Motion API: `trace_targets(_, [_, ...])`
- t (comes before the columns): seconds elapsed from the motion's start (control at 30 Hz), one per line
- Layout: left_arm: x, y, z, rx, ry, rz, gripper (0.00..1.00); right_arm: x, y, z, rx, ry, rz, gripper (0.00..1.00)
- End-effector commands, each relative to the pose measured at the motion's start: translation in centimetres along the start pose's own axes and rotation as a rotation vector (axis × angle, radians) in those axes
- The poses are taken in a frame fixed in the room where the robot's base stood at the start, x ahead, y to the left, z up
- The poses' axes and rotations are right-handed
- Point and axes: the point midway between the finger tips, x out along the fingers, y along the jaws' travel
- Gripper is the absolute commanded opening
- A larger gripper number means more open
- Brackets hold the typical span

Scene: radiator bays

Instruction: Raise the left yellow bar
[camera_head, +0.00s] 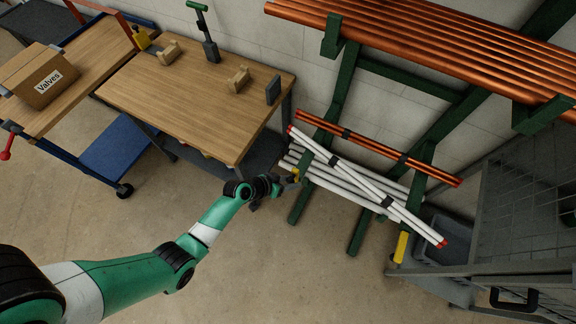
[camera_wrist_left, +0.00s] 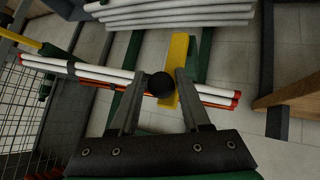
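The left yellow bar (camera_head: 294,174) is on the lower left of the green rack, by the ends of the white pipes. In the left wrist view the yellow bar (camera_wrist_left: 182,55) stands straight ahead, with a round black knob (camera_wrist_left: 161,84) in front of its lower end. My left gripper (camera_head: 277,188) is beside this bar. In the left wrist view the fingers of my left gripper (camera_wrist_left: 161,73) are apart, one on each side of the knob; contact cannot be told. A second yellow bar (camera_head: 401,247) hangs at the rack's right post. My right gripper is out of view.
The green rack (camera_head: 345,75) holds copper pipes (camera_head: 430,35) above and white pipes (camera_head: 335,185) below. Red-capped white pipes (camera_head: 365,185) lie diagonally across it. A wooden table (camera_head: 190,85) is close at left, a wire cage (camera_head: 525,195) at right. The front floor is clear.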

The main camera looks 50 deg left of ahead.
Motion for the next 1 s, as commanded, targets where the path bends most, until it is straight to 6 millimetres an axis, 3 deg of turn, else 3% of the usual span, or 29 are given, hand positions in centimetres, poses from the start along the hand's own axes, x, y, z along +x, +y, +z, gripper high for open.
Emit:
trace_targets(0.57, [-0.1,-0.2,0.1,-0.002,-0.003,-0.005,0.66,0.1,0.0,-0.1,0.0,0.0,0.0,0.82])
trace_targets(1.0, [-3.0,-0.3,-1.9,-0.004,-0.007,-0.004,0.66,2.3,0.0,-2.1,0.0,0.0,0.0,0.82])
